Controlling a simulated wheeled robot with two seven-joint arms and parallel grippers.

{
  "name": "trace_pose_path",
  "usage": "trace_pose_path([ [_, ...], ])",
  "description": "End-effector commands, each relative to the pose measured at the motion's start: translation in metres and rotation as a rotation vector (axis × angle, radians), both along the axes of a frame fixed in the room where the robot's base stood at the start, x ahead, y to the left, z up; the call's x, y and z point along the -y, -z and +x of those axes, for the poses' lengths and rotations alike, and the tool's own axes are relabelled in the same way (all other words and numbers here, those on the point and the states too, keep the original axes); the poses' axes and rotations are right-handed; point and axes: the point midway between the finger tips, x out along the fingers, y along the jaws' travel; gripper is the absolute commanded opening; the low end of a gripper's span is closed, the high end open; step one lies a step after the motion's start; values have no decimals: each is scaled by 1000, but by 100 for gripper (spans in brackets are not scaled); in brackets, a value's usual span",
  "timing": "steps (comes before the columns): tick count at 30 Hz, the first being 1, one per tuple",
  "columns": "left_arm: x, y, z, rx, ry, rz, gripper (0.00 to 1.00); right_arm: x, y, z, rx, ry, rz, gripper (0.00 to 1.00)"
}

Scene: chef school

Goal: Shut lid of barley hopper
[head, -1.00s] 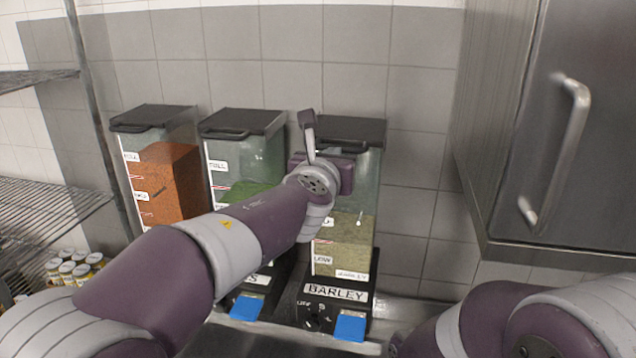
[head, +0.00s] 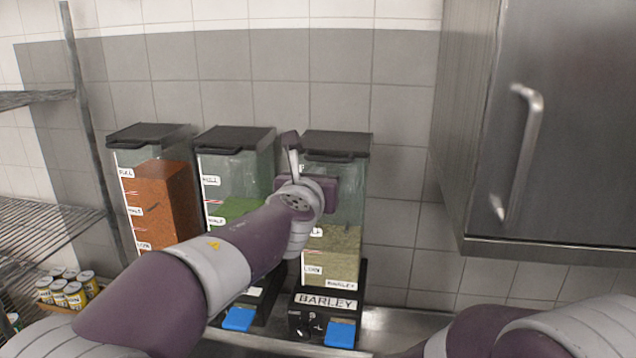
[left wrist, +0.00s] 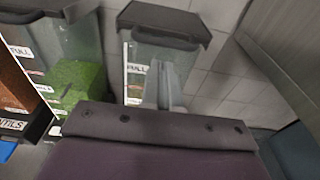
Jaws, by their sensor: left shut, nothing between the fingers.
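The barley hopper (head: 345,215) is the rightmost of three clear hoppers on the counter, with pale grain inside and a BARLEY label on its black base. Its black lid (head: 338,142) lies across the top and looks down, level like the lids beside it. In the left wrist view the lid (left wrist: 165,20) shows beyond the fingers. My left gripper (head: 290,140) is shut and empty, in front of the hopper's upper left, just below and beside the lid's front edge. I cannot tell if it touches. It also shows in the left wrist view (left wrist: 163,75). My right gripper is out of view.
A green-filled hopper (head: 238,172) and an orange-filled hopper (head: 165,200) stand to the left. A steel cabinet (head: 545,130) hangs at the right. A wire shelf (head: 45,215) and several cans (head: 68,290) are at the left.

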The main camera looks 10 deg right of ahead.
Motion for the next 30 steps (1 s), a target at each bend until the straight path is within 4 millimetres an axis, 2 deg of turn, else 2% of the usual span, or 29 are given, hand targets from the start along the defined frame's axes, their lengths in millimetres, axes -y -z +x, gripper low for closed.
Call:
trace_pose_path([
  [4, -9, 0, -23, 1, 2, -2, 0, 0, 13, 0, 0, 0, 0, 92],
  [13, -32, -9, -77, 1, 2, -1, 0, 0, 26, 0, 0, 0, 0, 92],
  [17, -37, -11, -89, -2, 0, -6, 0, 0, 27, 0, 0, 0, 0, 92],
  [20, -40, -10, -92, -65, -25, -138, 0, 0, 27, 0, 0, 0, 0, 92],
  [21, -43, 7, -93, -179, -69, -292, 0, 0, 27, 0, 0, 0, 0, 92],
  [23, -53, 57, -98, -420, -194, -564, 0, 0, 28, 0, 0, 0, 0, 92],
  [24, -67, 96, -102, -567, -314, -737, 0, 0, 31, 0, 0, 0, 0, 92],
  [26, -96, 154, -111, -751, -535, -988, 0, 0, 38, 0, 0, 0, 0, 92],
  [27, -117, 191, -120, -841, -700, -1147, 0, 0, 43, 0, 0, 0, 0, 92],
  [29, -150, 243, -138, -936, -964, -1379, 0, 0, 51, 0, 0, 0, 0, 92],
  [30, -172, 277, -153, -970, -1154, -1532, 0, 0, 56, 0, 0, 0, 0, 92],
])
